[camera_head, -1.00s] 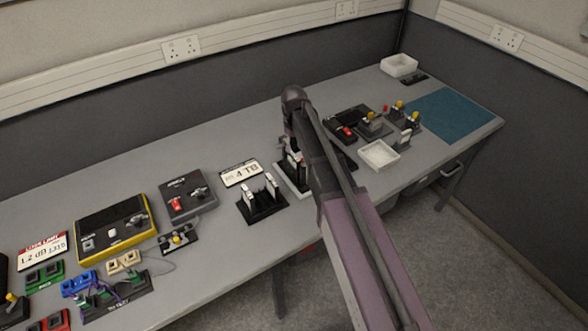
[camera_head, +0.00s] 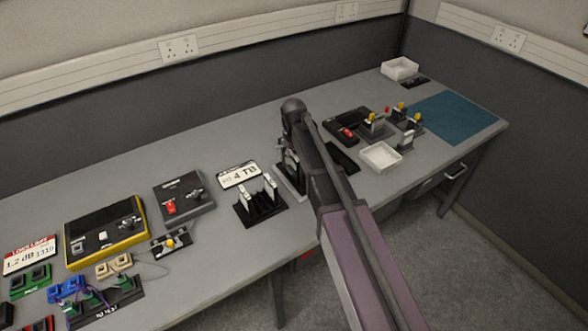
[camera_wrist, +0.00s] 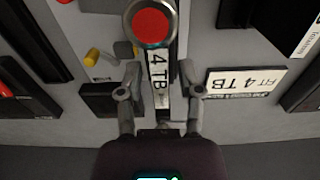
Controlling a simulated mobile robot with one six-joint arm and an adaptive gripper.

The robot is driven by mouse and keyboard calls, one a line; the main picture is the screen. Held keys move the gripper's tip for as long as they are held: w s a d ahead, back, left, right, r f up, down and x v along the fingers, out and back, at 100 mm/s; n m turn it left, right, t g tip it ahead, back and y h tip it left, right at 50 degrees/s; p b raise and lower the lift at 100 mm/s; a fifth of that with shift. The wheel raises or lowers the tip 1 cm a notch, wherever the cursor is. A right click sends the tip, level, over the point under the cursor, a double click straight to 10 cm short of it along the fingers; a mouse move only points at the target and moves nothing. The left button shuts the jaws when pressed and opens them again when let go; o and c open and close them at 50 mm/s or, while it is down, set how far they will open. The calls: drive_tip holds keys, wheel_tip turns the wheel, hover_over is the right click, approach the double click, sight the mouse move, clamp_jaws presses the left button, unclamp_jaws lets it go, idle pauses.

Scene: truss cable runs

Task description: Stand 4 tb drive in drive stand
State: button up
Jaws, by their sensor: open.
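A narrow strip labelled 4 TB (camera_wrist: 159,80), apparently the 4 TB drive, stands between the fingers of my gripper (camera_wrist: 160,92) in the wrist view. The fingers are open, one on each side of it, with gaps showing. In the head view my arm hides most of the gripper and the drive. The black drive stand (camera_head: 262,209) with pale upright pieces sits left of my arm. A white sign reading FIT 4 TB (camera_head: 239,175) lies behind it, and it also shows in the wrist view (camera_wrist: 246,81).
A red round button (camera_wrist: 152,25) is just beyond the labelled strip. A white tray (camera_head: 381,157), yellow-topped parts and a blue mat (camera_head: 455,118) are to the right. A yellow-edged case (camera_head: 104,232) and coloured connectors are to the left. Bare table lies behind the sign.

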clamp_jaws()
drive_tip(key=shift+r, duration=0.15)
drive_tip(key=shift+r+p, duration=2.35)
drive_tip(key=shift+p, duration=0.15)
drive_tip(key=shift+r+p, duration=2)
drive_tip(key=shift+p, duration=0.05)
